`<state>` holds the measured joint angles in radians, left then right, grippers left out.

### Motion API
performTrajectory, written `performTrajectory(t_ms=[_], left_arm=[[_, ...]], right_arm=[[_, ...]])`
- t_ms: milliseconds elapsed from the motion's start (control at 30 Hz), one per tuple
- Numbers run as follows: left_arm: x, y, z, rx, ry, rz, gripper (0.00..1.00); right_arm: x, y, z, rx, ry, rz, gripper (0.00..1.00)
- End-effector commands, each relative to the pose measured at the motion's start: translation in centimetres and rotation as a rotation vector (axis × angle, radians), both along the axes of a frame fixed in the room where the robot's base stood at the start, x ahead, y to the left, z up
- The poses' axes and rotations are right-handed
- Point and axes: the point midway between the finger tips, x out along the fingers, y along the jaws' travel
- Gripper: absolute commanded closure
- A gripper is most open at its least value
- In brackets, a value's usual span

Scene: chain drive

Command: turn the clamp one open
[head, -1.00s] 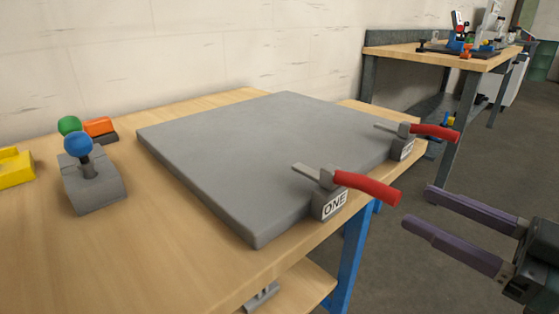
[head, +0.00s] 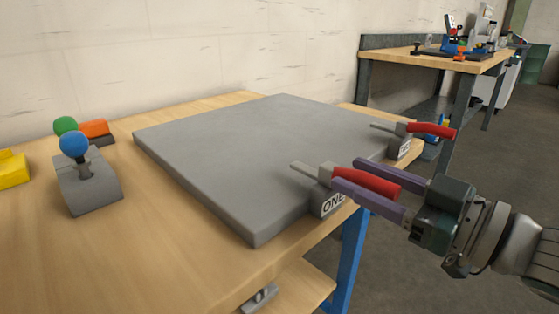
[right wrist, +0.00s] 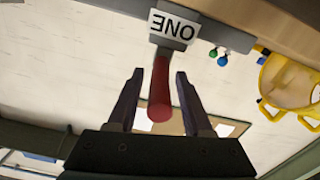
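Clamp one, a grey block with an "ONE" label (head: 332,204) and a red handle (head: 372,180), sits at the front right edge of the grey plate (head: 250,150). Its metal bar (head: 306,171) reaches in over the plate. My right gripper (head: 370,184) is open, with its purple fingers on either side of the red handle. In the right wrist view the handle (right wrist: 160,92) lies between the two fingers (right wrist: 154,92), with gaps on both sides. My left gripper is not in view.
A second red-handled clamp (head: 430,130) sits farther along the plate's edge. A grey block with a blue knob (head: 75,145), a green knob (head: 65,125), an orange part (head: 94,129) and a yellow part (head: 13,170) stand at left. Another workbench (head: 430,54) stands behind.

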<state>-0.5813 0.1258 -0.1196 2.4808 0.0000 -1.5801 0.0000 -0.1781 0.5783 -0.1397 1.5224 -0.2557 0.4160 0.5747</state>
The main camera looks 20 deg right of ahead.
Motion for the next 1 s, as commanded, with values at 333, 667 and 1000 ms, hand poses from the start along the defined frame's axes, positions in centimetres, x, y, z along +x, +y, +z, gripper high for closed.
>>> performTrajectory(t_ms=[333, 667, 1000], left_arm=[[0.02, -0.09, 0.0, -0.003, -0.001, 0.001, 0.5], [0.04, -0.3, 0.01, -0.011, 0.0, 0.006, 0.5], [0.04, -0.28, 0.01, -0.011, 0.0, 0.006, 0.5]], right_arm=[[-0.02, -0.02, 0.0, 0.0, 0.0, 0.0, 0.9], [-0.02, -0.04, 0.01, -0.001, -0.001, -0.001, 1.0], [-0.01, -0.06, 0.0, -0.001, -0.001, -0.001, 1.0]])
